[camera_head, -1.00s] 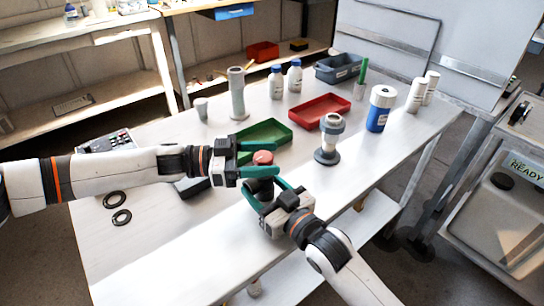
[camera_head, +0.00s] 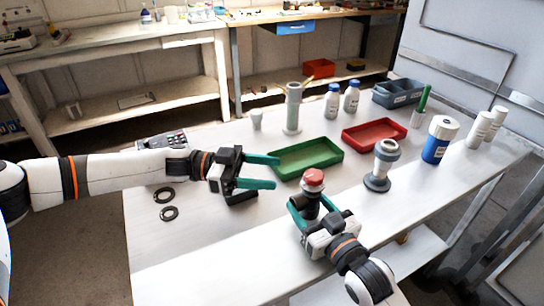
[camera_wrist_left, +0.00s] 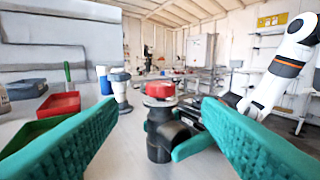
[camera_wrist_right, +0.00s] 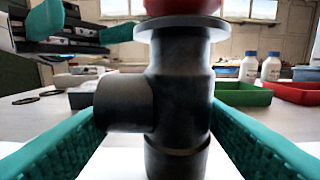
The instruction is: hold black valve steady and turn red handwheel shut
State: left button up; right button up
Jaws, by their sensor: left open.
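The black valve (camera_head: 310,207) stands upright near the table's front edge, its red handwheel (camera_head: 314,178) on top. In the right wrist view the valve body (camera_wrist_right: 180,100) fills the middle, its side port facing left; the handwheel is cut off at the top. My right gripper (camera_head: 315,213) is shut on the valve below the handwheel, one finger on each side. My left gripper (camera_head: 275,172) is open and empty, left of the handwheel and apart from it. In the left wrist view the handwheel (camera_wrist_left: 160,89) shows ahead, between the open fingers.
A green tray (camera_head: 308,158) and red tray (camera_head: 374,135) lie behind the valve. A grey-and-white fitting (camera_head: 378,178) stands to its right, with a blue container (camera_head: 438,148) beyond. Two black rings (camera_head: 167,204) lie at left. The front left tabletop is clear.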

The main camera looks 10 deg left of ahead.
jog(key=o, duration=0.5)
jog(key=shift+o, duration=0.2)
